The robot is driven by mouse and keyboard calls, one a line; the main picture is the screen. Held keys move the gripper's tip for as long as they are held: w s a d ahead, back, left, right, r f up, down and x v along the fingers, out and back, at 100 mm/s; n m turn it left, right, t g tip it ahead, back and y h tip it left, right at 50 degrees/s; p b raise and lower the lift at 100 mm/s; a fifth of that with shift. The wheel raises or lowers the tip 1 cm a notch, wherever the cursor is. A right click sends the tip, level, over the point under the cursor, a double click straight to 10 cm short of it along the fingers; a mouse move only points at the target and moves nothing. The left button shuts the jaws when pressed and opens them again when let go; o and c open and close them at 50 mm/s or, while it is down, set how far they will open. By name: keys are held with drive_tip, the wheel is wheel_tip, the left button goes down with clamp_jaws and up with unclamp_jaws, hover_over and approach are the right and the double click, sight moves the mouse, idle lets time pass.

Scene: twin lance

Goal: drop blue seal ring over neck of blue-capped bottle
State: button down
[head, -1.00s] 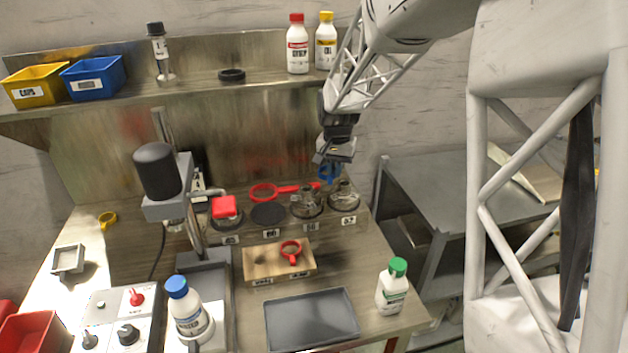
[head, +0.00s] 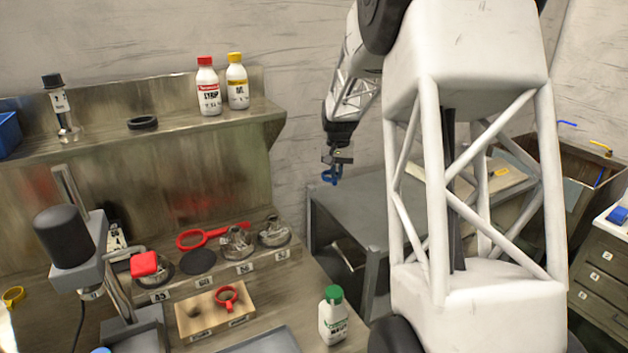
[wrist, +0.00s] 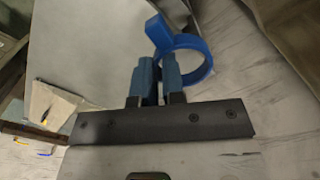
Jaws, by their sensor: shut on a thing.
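My gripper (head: 338,160) is shut on the blue seal ring (head: 330,178) and holds it in the air over the near left part of the grey side table. The blue-capped bottle is mostly out of the head view. Only the top of a blue cap (head: 101,350) shows at the bottom edge, and the bottle's neck is hidden.
A green-capped bottle (head: 333,318) stands at the bench's right front. A wooden block (head: 205,312) carries a red ring (head: 228,297). Red- and yellow-capped bottles (head: 209,90) stand on the shelf (head: 180,128). The grey side table (head: 350,205) looks mostly clear.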

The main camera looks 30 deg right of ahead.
drive_tip(key=s+d+r+m, duration=0.1)
drive_tip(key=s+d, duration=0.2)
drive_tip(key=d, duration=0.9)
drive_tip(key=s+d+r, duration=0.1)
drive_tip(key=s+d, duration=0.2)
drive_tip(key=d, duration=0.9)
drive_tip(key=w+a+r+n, duration=0.1)
drive_tip(key=w+a+r, duration=0.2)
drive_tip(key=a, duration=1)
drive_tip(key=w+a+r+n, duration=0.1)
drive_tip(key=w+a+r, duration=0.15)
drive_tip(key=a, duration=1.15)
drive_tip(key=s+a+r+n, duration=0.1)
drive_tip(key=s+a+r, duration=0.1)
drive_tip(key=a, duration=1)
drive_tip(key=s+a+r+n, duration=0.1)
drive_tip(key=a+r, duration=0.1)
drive_tip(key=a, duration=1)
drive_tip(key=s+a+r+n, duration=0.3)
drive_tip(key=s+a, duration=2.3)
drive_tip(key=a, duration=0.3)
drive_tip(key=s+a+f+n, duration=0.2)
drive_tip(key=s+a+f, duration=0.1)
drive_tip(key=a+f, duration=0.3)
drive_tip(key=shift+s+f, duration=0.4)
drive_tip(key=shift+f, duration=0.2)
